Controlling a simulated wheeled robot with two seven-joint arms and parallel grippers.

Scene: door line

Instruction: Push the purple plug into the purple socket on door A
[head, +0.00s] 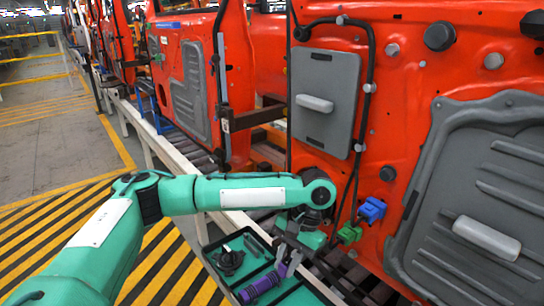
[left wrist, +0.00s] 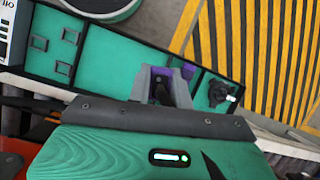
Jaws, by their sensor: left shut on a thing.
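The purple plug (head: 262,287) is ribbed and cylindrical, over the dark-edged green tray (head: 223,277). My left gripper (head: 284,268) reaches down over the tray and is shut on the plug's right end. In the left wrist view the grey fingers (left wrist: 163,88) show with bits of the purple plug (left wrist: 188,70) beside and behind them. I cannot tell whether the plug still touches the tray floor. The near red door (head: 410,75) stands to the right, with a blue connector (head: 372,210) and a green connector (head: 349,233) on it. I see no purple socket or door letter. My right gripper is out of view.
The tray also holds a dark round part (head: 229,261); it shows in the left wrist view (left wrist: 219,92). A black cable (head: 371,110) runs down the door beside a grey panel (head: 323,100). More red doors line the conveyor behind. Yellow-striped floor lies left.

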